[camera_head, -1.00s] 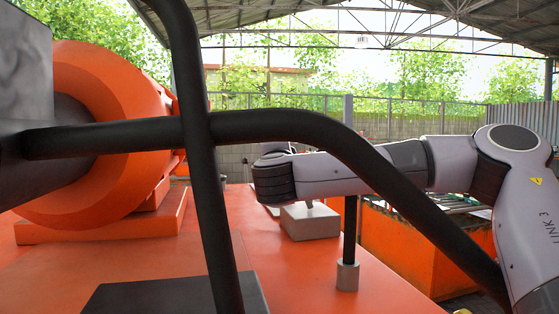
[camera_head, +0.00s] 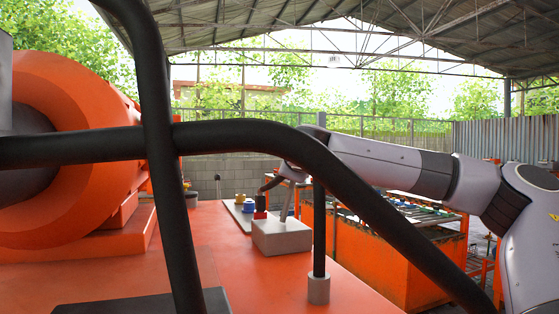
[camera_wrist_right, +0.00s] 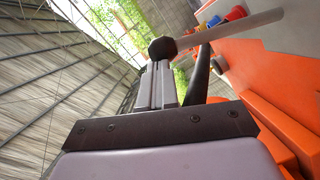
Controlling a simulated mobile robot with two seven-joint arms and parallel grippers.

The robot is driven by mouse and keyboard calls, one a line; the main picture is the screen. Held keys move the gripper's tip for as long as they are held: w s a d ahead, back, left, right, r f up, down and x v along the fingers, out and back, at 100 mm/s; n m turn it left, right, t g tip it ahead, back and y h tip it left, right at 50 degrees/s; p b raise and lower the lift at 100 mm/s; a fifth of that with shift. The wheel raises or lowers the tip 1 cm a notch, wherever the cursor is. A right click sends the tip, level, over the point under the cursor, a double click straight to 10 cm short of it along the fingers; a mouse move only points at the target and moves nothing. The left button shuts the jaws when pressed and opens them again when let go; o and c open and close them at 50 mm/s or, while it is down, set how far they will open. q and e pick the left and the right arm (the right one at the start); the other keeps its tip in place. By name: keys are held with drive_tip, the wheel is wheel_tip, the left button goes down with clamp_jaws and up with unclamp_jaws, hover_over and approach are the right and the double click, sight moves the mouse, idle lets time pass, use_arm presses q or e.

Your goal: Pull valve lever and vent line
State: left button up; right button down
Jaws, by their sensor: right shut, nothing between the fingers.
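A grey rod (camera_head: 286,203), apparently the valve lever, rises at a slight tilt from a pale block (camera_head: 281,236) on the orange deck. In the right wrist view the rod (camera_wrist_right: 225,30) ends in a black ball knob (camera_wrist_right: 162,50). My right gripper (camera_wrist_right: 158,68) is shut, its tips right at the knob with nothing held between them. I cannot tell whether they touch. My left gripper is not in view.
Thick black bars (camera_head: 245,132) cross close in front. A large orange drum (camera_head: 85,150) fills the left. A black post (camera_head: 319,230) stands right of the block. Yellow and blue fittings sit behind it. An orange bin (camera_head: 380,260) is at right.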

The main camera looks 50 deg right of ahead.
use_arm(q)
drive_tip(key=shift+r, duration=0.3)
use_arm(e)
drive_tip(key=shift+s+d+f+m+y, duration=0.2)
drive_tip(key=shift+s+d+m, duration=0.2)
drive_tip(key=shift+d, duration=0.25)
drive_tip(key=shift+s+d+f+m+y, duration=0.15)
drive_tip(key=shift+s+d+m+y, duration=0.1)
drive_tip(key=shift+d+m, duration=0.3)
drive_tip(key=shift+d, duration=0.1)
use_arm(q)
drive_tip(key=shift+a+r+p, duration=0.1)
drive_tip(key=shift+p, duration=0.2)
